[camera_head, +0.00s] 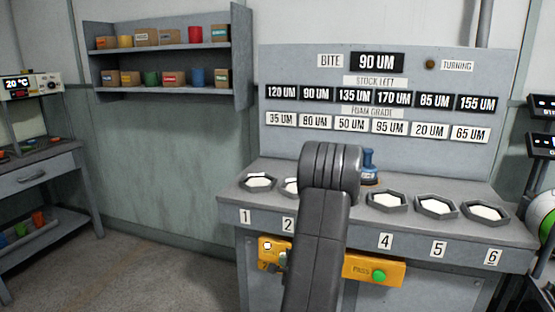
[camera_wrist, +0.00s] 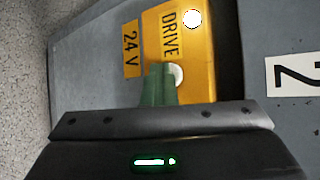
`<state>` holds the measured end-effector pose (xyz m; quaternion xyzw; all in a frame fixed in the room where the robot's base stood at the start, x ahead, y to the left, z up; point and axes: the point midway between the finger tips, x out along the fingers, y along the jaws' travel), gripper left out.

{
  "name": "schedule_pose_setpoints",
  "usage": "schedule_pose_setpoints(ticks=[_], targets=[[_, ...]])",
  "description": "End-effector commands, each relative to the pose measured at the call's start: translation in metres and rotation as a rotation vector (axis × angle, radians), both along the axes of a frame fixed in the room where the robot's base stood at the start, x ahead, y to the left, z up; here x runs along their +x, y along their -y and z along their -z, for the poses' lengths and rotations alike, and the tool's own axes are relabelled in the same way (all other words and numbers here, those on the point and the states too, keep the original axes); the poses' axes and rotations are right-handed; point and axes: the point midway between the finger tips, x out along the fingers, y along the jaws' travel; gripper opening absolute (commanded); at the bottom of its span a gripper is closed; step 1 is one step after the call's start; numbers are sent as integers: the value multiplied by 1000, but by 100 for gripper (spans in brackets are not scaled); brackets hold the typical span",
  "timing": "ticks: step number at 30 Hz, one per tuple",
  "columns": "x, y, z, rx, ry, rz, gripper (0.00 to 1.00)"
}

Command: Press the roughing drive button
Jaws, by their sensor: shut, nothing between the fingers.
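In the wrist view a yellow box (camera_wrist: 205,50) carries the word DRIVE and a bright white lamp (camera_wrist: 192,18). A pale round button (camera_wrist: 179,76) sits on it below the word, partly hidden by the fingers. My gripper (camera_wrist: 160,70) is shut and empty, its green fingertips over the button's left side. I cannot tell whether they touch it. In the head view the yellow box (camera_head: 266,257) is on the bench front below plate 2, partly hidden by my arm.
A second yellow box (camera_head: 362,268) with a green PASS button (camera_head: 380,277) is on the bench front to the right. Several hexagonal trays (camera_head: 436,207) and a blue object (camera_head: 369,165) stand on the bench. A panel (camera_head: 390,75) reads BITE 90 UM, TURNING.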

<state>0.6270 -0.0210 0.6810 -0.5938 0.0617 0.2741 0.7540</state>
Motion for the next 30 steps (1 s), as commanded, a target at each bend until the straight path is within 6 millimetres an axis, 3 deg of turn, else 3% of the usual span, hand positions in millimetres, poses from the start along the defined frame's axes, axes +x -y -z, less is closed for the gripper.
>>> schedule_pose_setpoints(ticks=[25, 30], targets=[[-7, -1, -1, 0, 2, 3, 0], [-16, -5, 2, -1, 3, 2, 0]])
